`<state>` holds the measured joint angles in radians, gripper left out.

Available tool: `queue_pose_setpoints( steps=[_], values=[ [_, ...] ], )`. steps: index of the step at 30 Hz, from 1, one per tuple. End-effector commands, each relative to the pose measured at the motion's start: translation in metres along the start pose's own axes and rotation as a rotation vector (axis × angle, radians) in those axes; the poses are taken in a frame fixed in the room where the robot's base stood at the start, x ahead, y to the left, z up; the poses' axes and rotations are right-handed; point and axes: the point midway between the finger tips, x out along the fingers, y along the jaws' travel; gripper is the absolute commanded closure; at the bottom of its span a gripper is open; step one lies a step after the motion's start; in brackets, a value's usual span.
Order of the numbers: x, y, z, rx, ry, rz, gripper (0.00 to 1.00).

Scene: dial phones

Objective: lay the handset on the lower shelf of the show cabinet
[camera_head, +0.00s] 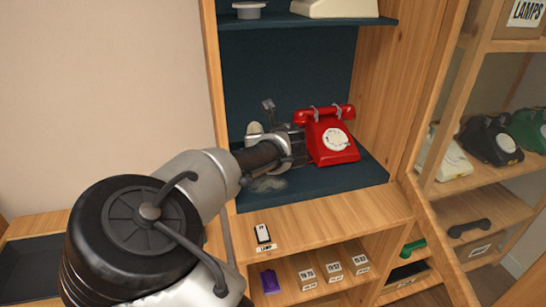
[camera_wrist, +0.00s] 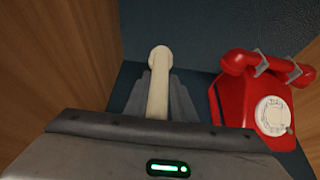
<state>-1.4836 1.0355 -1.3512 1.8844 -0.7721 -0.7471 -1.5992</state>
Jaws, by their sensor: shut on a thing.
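A cream handset (camera_wrist: 158,88) stands out lengthwise between the grey fingers of my gripper (camera_wrist: 160,95) in the wrist view. My gripper is shut on it. In the head view my gripper (camera_head: 284,134) is inside the show cabinet (camera_head: 310,212), over the left part of its dark lower shelf (camera_head: 335,183). I cannot tell whether the handset touches the shelf.
A red dial phone (camera_head: 330,140) stands on the same shelf, close to the right of my gripper. The cabinet's left side wall (camera_head: 213,80) is near my wrist.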

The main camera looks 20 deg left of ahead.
Motion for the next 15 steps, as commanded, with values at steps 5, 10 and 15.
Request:
queue_pose_setpoints(
  steps=[5, 10, 15],
  values=[
    [0.009, -0.001, -0.018, -0.001, -0.003, -0.001, 1.0],
    [0.017, -0.001, -0.034, -0.002, -0.001, -0.001, 1.0],
    [0.025, -0.001, -0.052, -0.001, -0.002, -0.001, 1.0]
  ],
)
